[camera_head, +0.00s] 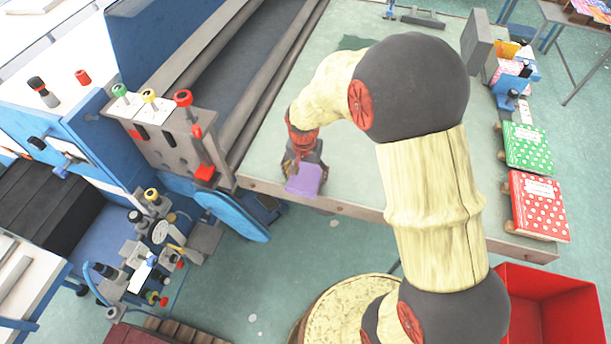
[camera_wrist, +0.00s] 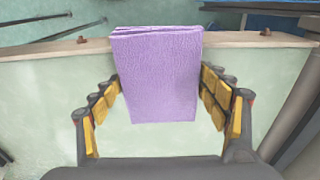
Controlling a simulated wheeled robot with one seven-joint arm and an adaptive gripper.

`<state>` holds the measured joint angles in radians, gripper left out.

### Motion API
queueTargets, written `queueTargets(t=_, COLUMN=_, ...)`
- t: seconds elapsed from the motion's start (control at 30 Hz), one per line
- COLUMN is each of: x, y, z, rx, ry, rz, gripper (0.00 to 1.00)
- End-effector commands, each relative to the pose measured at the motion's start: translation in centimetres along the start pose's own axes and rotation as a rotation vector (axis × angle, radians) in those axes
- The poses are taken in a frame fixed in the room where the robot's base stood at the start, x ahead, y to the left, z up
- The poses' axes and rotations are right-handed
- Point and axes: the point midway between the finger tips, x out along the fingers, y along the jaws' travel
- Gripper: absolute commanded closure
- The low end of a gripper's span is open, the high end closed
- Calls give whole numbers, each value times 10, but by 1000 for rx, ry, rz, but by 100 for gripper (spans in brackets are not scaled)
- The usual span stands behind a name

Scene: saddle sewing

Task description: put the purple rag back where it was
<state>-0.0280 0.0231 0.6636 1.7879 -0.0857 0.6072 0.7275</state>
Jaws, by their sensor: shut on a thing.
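The purple rag (camera_wrist: 157,80) is a folded, flat, roughly rectangular cloth. In the wrist view it sits between the two fingers of my gripper (camera_wrist: 160,100), with its folded edge toward the top of the picture. In the head view the rag (camera_head: 302,179) shows at the end of my gripper (camera_head: 303,163), over the near left part of the pale table, close to its front edge. My gripper is shut on the rag. I cannot tell whether the rag touches the table top.
The pale table (camera_head: 345,150) is largely clear around my gripper. A blue and grey machine (camera_head: 165,125) with coloured knobs stands to its left. Green (camera_head: 527,147) and red (camera_head: 538,206) dotted books lie along the right edge. A red bin (camera_head: 550,308) is at the lower right.

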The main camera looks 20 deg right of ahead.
Motion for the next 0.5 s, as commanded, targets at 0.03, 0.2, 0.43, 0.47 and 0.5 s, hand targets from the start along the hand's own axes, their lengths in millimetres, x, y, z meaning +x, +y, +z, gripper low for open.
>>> queueTargets(t=0.03, x=6, y=0, z=0, rx=0, ry=0, rz=0, gripper=53)
queueTargets(t=0.2, x=8, y=-1, z=0, rx=0, ry=3, rz=-2, gripper=53)
queueTargets(t=0.43, x=12, y=-1, z=0, rx=0, ry=2, rz=-2, gripper=53)
queueTargets(t=0.47, x=12, y=-1, z=1, rx=0, ry=2, rz=-2, gripper=53)
queueTargets(t=0.5, x=12, y=-1, z=1, rx=0, ry=2, rz=-2, gripper=24)
